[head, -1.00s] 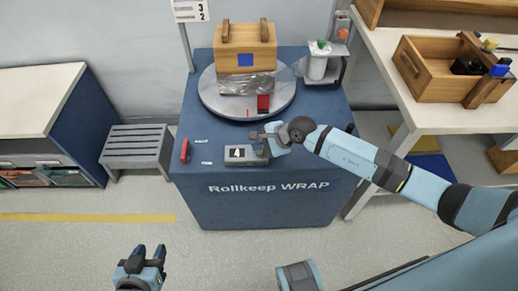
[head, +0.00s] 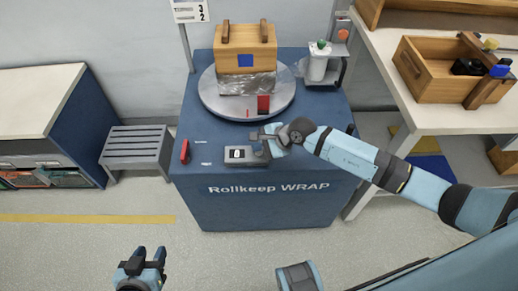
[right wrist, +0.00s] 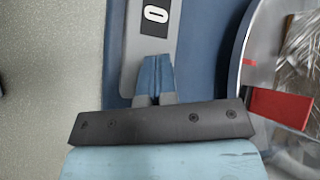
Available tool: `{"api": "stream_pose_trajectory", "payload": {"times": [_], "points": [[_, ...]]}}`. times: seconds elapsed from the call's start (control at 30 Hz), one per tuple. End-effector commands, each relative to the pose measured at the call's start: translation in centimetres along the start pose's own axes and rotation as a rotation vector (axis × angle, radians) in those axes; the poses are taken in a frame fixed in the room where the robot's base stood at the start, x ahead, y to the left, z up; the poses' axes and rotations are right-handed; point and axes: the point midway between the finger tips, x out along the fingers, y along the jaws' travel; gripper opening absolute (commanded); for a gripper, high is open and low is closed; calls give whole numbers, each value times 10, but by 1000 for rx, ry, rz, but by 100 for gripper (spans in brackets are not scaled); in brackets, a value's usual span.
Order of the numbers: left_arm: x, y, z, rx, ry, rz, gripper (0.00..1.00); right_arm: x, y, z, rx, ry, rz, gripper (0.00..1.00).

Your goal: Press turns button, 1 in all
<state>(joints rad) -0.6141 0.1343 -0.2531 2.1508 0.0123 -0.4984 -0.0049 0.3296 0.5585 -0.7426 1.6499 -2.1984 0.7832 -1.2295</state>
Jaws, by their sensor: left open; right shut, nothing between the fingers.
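A grey control box (head: 247,161) sits on the blue wrapper's top, near its front edge. Its small display (head: 237,153) also shows in the right wrist view, where it reads 0 (right wrist: 155,14). My right gripper (head: 264,136) is shut and empty, its fingertips over the right part of the box. In the right wrist view the shut fingertips (right wrist: 154,62) lie over the box face just below the display. No turns button is visible; the fingers may hide it. I cannot tell whether they touch the box. My left gripper (head: 147,254) is open, low over the floor.
A round turntable (head: 212,98) behind the box carries a wooden crate (head: 240,52) with clear film around its lower part. A red block (head: 263,104) stands at its front. A red lever (head: 185,151) is left of the box.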

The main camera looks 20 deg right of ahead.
Motion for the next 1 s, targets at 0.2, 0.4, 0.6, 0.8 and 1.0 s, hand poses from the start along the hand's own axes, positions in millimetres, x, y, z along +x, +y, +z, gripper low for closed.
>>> {"api": "stream_pose_trajectory", "payload": {"times": [0.2,0.4,0.6,0.8,1.0], "points": [[-6,0,-9,0,0,0,43,-10,-7,7,0,1,1,0],[-6,0,-9,0,1,0,43,-11,-8,8,0,0,1,0],[-6,0,-10,0,1,0,43,-11,-8,8,0,0,0,0],[-12,1,-19,0,1,0,43,-21,-16,15,-1,0,0,0],[-19,2,-32,0,1,0,43,-36,-26,26,-1,0,-1,0]]}}
